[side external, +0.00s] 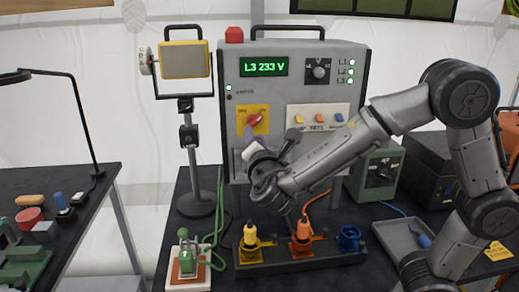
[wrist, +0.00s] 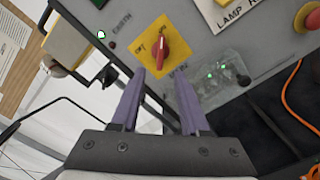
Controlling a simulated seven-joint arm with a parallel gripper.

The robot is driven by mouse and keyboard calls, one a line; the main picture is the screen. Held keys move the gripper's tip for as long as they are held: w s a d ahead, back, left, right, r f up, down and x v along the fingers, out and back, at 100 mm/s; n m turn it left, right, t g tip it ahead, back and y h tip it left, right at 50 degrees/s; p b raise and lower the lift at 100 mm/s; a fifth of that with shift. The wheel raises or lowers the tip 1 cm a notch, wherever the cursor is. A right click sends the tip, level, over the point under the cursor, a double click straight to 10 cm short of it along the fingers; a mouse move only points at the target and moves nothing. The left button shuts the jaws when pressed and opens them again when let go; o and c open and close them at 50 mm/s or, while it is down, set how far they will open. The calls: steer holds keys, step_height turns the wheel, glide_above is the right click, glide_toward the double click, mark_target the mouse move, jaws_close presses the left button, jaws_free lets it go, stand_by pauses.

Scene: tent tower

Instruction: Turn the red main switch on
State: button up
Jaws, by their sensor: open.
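The red main switch (side external: 257,117) is a rotary knob on a yellow plate (side external: 242,111), on the front of the grey cabinet (side external: 300,90). My gripper (side external: 251,136) is just below and in front of the switch. In the wrist view its purple fingertips (wrist: 161,77) are apart, with the knob's lower end lined up with the gap between them and nothing held. Contact with the knob cannot be told.
The cabinet's display (side external: 264,67) reads L3 233 V, with green lamps lit at right. A lamp stand (side external: 187,150) is left of the cabinet. Yellow, orange and blue connectors (side external: 302,238) stand on the table below my arm. A red mushroom button (wrist: 307,17) sits right of the switch.

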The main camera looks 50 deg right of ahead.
steer(key=v, duration=0.6)
steer(key=shift+s, duration=0.1)
